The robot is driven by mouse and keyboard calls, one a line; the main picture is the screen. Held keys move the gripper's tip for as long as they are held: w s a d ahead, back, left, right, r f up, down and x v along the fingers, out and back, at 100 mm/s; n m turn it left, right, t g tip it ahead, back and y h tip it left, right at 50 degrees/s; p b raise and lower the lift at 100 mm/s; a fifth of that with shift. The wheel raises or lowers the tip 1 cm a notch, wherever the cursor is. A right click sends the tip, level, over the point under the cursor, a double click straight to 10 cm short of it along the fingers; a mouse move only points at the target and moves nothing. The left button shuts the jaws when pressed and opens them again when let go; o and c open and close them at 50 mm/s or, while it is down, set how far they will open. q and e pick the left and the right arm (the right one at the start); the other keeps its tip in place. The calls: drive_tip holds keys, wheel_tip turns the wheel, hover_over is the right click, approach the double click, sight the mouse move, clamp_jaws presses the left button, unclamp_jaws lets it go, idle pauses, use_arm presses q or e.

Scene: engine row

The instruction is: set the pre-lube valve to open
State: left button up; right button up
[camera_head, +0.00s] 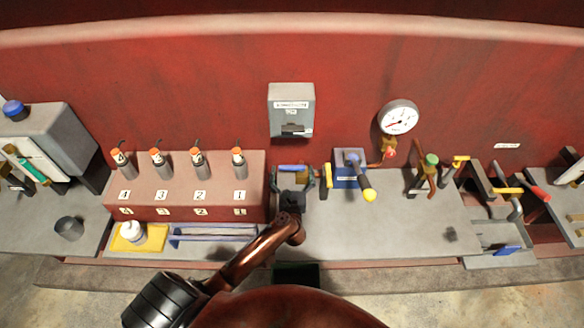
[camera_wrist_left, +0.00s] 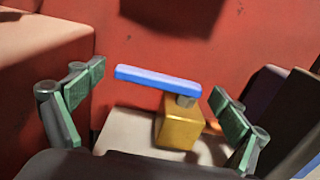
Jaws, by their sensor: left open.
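A valve with a blue bar handle (camera_wrist_left: 158,80) on a brass body (camera_wrist_left: 178,124) stands before the red wall; I read no label on it, so I cannot confirm that it is the pre-lube valve. The handle lies crosswise, nearly level in the left wrist view. It also shows in the head view as a blue bar (camera_head: 293,168). My left gripper (camera_head: 291,177) is open, its green-padded fingers (camera_wrist_left: 157,97) apart on either side of the handle, with visible gaps to both. The gripper hides most of the valve body in the head view. My right gripper is not in view.
To the right stand a yellow-handled lever (camera_head: 328,175), a blue box with a yellow-tipped lever (camera_head: 348,182) and a round gauge (camera_head: 398,117). A red numbered block (camera_head: 185,205) is at left. A grey box (camera_head: 291,104) hangs above. The bench front (camera_head: 370,235) right of my arm is clear.

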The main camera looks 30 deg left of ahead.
use_arm(q)
drive_tip(key=shift+w+a, duration=0.4)
drive_tip(key=shift+w, duration=0.2)
drive_tip(key=shift+c, duration=0.5)
drive_tip(key=c, duration=1.6)
drive_tip(key=shift+s, duration=0.1)
